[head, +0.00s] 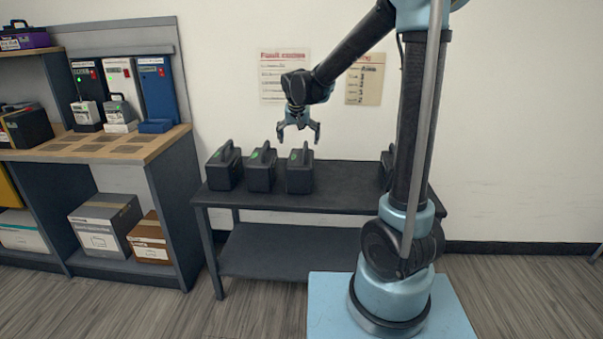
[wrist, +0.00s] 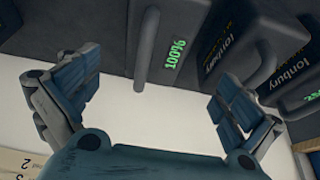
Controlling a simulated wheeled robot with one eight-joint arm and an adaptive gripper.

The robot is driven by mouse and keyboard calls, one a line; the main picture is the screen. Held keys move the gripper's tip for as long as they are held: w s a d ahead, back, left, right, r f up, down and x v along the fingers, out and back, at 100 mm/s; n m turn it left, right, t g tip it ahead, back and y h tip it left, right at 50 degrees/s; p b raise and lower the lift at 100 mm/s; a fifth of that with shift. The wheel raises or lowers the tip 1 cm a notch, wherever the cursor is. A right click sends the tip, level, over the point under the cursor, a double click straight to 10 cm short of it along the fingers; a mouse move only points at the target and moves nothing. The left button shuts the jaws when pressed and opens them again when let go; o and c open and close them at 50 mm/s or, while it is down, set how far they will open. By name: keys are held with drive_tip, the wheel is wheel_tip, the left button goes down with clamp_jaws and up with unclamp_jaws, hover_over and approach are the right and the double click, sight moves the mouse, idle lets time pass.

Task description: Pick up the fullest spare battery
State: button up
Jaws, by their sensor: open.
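Several black batteries with top handles stand on a dark table (head: 345,180). Three are in a row: left battery (head: 224,170), middle battery (head: 261,174) and right battery (head: 299,175). Another (head: 385,172) is partly hidden behind my arm. My gripper (head: 299,136) points down, open and empty, above the right battery. In the wrist view, a battery (wrist: 174,52) with a green "100%" reading lies between the spread fingers, apart from them. Beside it are batteries marked "Ionbury" (wrist: 236,40); a green reading at the right edge is cut off.
A shelf unit with a wooden top (head: 120,147) stands at the left, holding chargers and boxes. Two paper notices (head: 285,75) (head: 366,80) hang on the wall behind. The tabletop right of the row is clear up to the partly hidden battery.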

sight(301, 165)
drive_tip(key=shift+x, duration=5.6)
drive_tip(key=shift+d, duration=0.15)
drive_tip(key=c, duration=1.8)
drive_tip(key=shift+c, duration=0.6)
drive_tip(key=shift+r, duration=0.1)
